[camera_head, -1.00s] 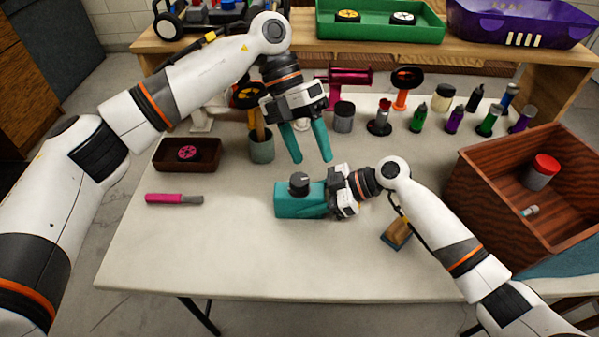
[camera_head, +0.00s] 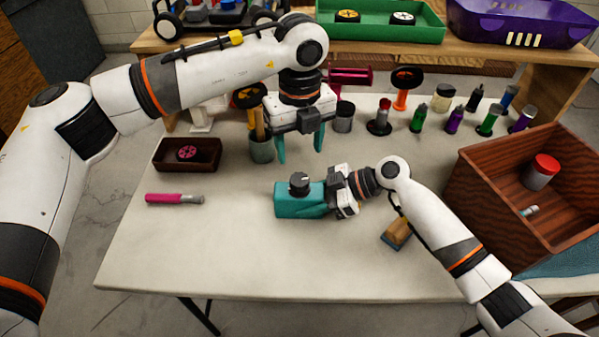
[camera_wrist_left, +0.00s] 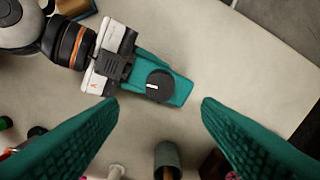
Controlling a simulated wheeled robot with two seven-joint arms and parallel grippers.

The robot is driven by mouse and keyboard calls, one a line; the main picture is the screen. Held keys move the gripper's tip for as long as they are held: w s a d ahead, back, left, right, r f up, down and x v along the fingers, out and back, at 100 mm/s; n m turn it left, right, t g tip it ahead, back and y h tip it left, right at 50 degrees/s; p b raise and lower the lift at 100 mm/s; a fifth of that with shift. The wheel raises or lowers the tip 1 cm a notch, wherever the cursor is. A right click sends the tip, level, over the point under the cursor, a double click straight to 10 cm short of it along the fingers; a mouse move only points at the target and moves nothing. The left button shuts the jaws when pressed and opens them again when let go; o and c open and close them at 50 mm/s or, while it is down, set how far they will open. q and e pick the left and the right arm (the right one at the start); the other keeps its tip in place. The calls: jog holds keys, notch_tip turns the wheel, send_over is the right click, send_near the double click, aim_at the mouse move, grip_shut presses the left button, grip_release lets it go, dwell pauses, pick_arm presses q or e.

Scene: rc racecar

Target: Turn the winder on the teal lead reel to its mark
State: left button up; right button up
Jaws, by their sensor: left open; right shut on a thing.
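The teal lead reel (camera_head: 300,204) lies on the white table, with a dark round winder (camera_head: 299,183) on its top. The winder (camera_wrist_left: 160,86) carries a short white line in the left wrist view; I cannot make out a mark on the reel (camera_wrist_left: 181,93) itself. My right gripper (camera_head: 335,196) is shut on the right end of the reel. My left gripper (camera_head: 300,148) is open and empty, above and behind the reel, its teal fingers pointing down. In the left wrist view the winder shows between the two fingers, apart from them.
A grey-green cup (camera_head: 261,149) with tools stands just left of my left gripper. A dark tray (camera_head: 216,162) and a pink-handled tool (camera_head: 174,199) lie to the left. A wooden box (camera_head: 470,190) stands at right. The front of the table is clear.

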aim_at(300, 179)
pick_arm(q)
notch_tip(300, 179, down, 8)
jog(key=shift+f, duration=0.15)
dwell(0.3)
jog(key=c, duration=1)
